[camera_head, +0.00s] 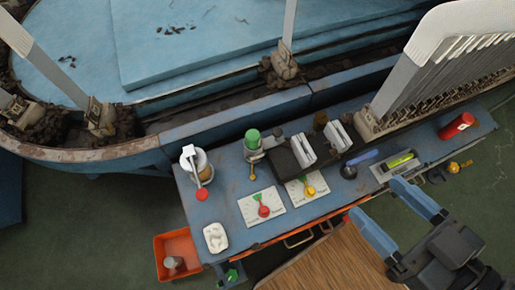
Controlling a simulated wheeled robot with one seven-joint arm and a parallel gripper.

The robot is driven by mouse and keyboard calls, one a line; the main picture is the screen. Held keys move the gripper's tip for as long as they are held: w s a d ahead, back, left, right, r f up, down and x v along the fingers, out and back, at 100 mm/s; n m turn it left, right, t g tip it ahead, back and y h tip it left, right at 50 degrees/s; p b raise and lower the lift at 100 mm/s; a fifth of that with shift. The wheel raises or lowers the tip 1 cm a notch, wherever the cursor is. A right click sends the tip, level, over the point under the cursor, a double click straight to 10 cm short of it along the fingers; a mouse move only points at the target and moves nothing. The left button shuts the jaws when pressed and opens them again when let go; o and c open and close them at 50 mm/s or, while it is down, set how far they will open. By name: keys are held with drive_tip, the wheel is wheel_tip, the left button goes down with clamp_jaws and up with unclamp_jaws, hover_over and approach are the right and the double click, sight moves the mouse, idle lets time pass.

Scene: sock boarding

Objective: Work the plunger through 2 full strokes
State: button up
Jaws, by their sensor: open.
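My gripper (377,197) is at the lower right with its two blue fingers spread apart and nothing between them. It points up and left toward the front right edge of the blue bench (225,215). A green-topped upright fixture (253,140) with a small yellow-tipped lever stands at the back of the bench, left of middle. At the left end is a pale jar-like device (196,160) with a white top and a red knob (202,194) in front. I cannot tell for sure which of these is the plunger. My gripper is well to the right of both, apart from them.
Two white dial plates, one with a red knob (264,211) and one with a yellow knob (310,191), lie near the front edge. White blocks (303,150), a blue-handled item (362,157), a grey tray (379,173) and a red can (456,126) share the bench. An orange bin (160,268) is below left.

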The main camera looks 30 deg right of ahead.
idle(0.4)
clamp_jaws()
idle(0.6)
idle(1.0)
